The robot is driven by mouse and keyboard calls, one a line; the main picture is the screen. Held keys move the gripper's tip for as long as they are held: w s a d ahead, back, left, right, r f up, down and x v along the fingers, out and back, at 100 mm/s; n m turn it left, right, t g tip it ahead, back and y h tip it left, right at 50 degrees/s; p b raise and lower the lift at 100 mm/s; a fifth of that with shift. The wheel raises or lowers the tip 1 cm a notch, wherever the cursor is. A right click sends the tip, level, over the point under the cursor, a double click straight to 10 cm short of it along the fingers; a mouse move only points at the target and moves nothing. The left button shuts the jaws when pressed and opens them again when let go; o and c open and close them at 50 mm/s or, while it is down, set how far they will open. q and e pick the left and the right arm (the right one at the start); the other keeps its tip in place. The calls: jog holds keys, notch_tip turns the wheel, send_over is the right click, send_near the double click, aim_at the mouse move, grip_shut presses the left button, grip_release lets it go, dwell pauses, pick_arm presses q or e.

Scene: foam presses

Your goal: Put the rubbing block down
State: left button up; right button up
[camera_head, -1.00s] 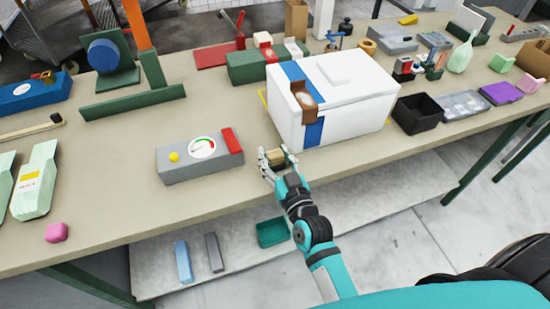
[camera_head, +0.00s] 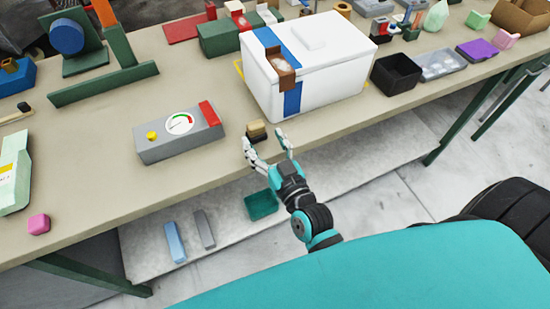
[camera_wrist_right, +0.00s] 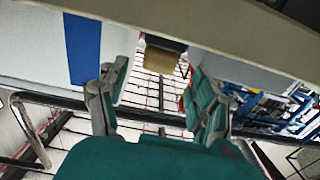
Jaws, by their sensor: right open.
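The rubbing block (camera_head: 257,131) is a small tan and brown block standing on the workbench (camera_head: 200,175). It sits between the grey gauge box and the white lidded box, close to the front edge. My right gripper (camera_head: 268,143) is open, with its fingers apart just in front of the block and not closed on it. In the right wrist view the fingers (camera_wrist_right: 158,98) are spread, and the block (camera_wrist_right: 162,55) shows beyond them. My left gripper is in neither view.
The grey gauge box (camera_head: 180,134) stands left of the block, and the white lidded box (camera_head: 335,75) stands behind it to the right. A black bin (camera_head: 394,75) is further right. A lower shelf holds a green tray (camera_head: 262,205) and two bars.

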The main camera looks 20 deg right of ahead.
jog(key=s, duration=0.6)
jog(key=shift+s+d+b, duration=0.15)
jog(key=shift+s+b, duration=0.15)
jog(key=shift+b, duration=0.1)
jog(key=s+a+f+n+g, duration=0.1)
jog(key=s+f+g, duration=0.15)
jog(key=f, duration=0.85)
jog(key=s+a+f+g+y, duration=0.1)
jog(key=s+f+g, duration=0.15)
jog(key=f, duration=0.85)
jog(key=s+a+f+n+g, duration=0.1)
jog(key=s+f+g, duration=0.15)
jog(key=f, duration=0.85)
jog(key=s+d+f+g+h, duration=0.1)
jog(key=s+d+f+g, duration=0.3)
jog(key=s+f, duration=0.6)
jog(key=s+d+f+g+h, duration=0.1)
jog(key=s+d+f+g, duration=0.4)
jog(key=s+f, duration=0.5)
jog(key=s+d, duration=0.2)
jog(key=s, duration=0.1)
jog(key=shift+s, duration=0.4)
jog(key=shift+g, duration=0.25)
